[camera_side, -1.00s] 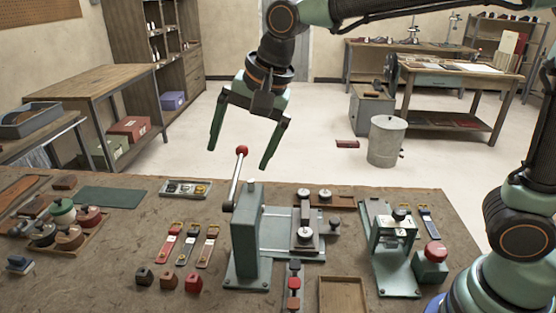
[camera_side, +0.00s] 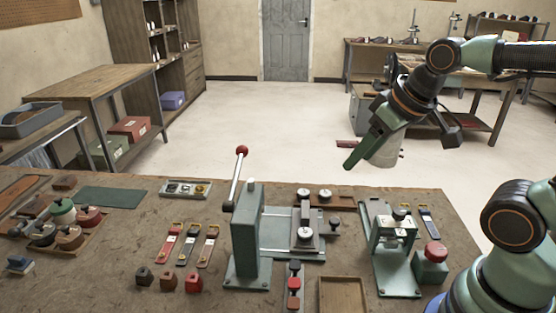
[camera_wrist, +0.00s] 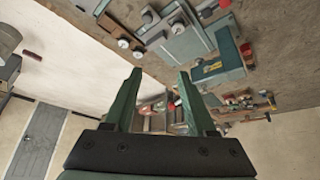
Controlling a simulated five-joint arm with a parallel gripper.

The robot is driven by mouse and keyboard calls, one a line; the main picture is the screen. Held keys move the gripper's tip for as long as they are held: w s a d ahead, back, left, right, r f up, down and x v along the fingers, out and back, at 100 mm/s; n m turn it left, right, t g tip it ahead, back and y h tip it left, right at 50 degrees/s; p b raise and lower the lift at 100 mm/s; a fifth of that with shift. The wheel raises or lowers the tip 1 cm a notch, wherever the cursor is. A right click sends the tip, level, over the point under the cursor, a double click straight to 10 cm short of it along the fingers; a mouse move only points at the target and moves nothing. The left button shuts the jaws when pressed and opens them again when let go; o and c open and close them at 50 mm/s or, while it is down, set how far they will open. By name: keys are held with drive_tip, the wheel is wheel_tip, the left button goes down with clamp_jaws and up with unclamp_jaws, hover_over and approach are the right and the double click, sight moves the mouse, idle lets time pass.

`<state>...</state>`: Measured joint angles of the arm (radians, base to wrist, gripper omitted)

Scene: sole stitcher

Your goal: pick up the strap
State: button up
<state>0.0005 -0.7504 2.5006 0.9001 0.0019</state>
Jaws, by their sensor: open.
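Three straps lie side by side on the bench left of the green lever press in the side view: a red strap (camera_side: 169,243), a dark strap (camera_side: 188,244) and a tan strap (camera_side: 208,246). Another dark blue strap (camera_side: 429,221) lies at the right, beside a small green press. I cannot tell which one is meant. My gripper (camera_side: 402,150) is open and empty, high at the right and well apart from all straps. In the wrist view my gripper (camera_wrist: 159,74) has its two green fingers spread. No strap shows clearly there.
The green lever press (camera_side: 247,235) with its red-knobbed lever stands mid-bench. A small green press (camera_side: 393,240) and a red-topped block (camera_side: 433,262) stand at the right. An empty wooden tray (camera_side: 342,294) lies at the front. Pots (camera_side: 68,235) crowd the left.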

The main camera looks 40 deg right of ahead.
idle(0.4)
drive_tip(key=w+a+r+m+g, duration=0.1)
drive_tip(key=w+a+r+m, duration=0.15)
drive_tip(key=w, duration=0.45)
drive_tip(key=m+g, duration=0.5)
drive_tip(key=m, duration=0.2)
hover_over(211, 238)
wheel_tip(211, 238, down, 16)
drive_tip(key=shift+n, duration=0.25)
drive_tip(key=f, duration=0.5)
drive_tip(key=shift+s+a+f, duration=0.1)
drive_tip(key=shift+s, duration=0.15)
drive_tip(key=shift+w+f, duration=0.2)
drive_tip(key=shift+f, duration=2.85)
clamp_jaws()
